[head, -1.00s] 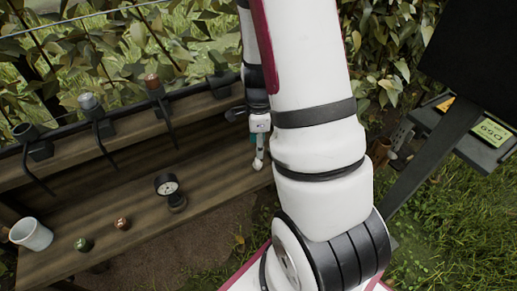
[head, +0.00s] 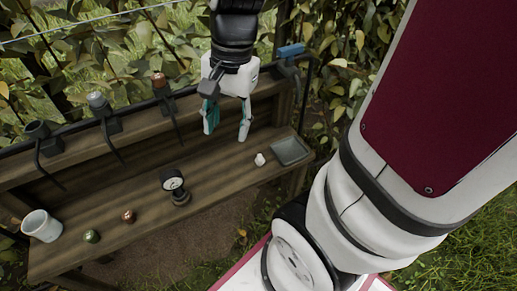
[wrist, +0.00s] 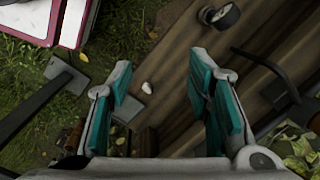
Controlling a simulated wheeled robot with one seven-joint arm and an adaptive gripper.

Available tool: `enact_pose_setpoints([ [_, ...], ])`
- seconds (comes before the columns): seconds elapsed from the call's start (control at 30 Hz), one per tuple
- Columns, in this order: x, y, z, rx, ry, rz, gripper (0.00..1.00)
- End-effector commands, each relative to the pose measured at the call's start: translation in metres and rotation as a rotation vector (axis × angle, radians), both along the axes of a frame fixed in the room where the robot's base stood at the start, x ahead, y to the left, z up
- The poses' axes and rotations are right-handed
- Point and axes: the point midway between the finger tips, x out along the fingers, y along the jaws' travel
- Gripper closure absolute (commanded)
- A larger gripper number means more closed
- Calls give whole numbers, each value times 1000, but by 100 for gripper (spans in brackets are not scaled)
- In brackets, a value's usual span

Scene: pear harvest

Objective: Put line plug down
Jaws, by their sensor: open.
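A small white piece (head: 260,159), which looks like the line plug, lies on the wooden bench, just left of a shallow grey tray (head: 291,151). It also shows in the wrist view (wrist: 147,87), between and beyond the fingers. My gripper (head: 227,133) is open and empty above the bench, to the left of the white piece and apart from it. In the wrist view its teal-padded fingers (wrist: 163,65) are spread wide with nothing between the pads.
A dial gauge (head: 172,183), a copper-coloured ball (head: 128,216), a green ball (head: 92,236) and a white cup (head: 41,226) stand on the bench. Holders with thin hanging rods line its back rail, and a blue piece (head: 290,50) sits at the rail's right end.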

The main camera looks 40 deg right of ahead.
Motion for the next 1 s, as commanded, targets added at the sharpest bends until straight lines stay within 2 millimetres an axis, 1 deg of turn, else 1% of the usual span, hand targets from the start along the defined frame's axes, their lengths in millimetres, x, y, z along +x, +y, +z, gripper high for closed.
enact_pose_setpoints([
  [0.03,-13,12,14,-7,-22,112,54],
  [0.17,-54,34,40,-35,-49,414,54],
  [0.2,-67,39,46,-47,-55,505,54],
  [0.3,-100,48,58,-80,-65,718,54],
  [0.4,-128,53,64,-113,-67,890,54],
  [0.5,-148,54,67,-138,-64,1012,54],
  [0.6,-159,54,68,-153,-59,1082,54],
  [0.7,-164,53,69,-158,-56,1110,54],
  [1.0,-163,53,69,-158,-56,1110,54],
])
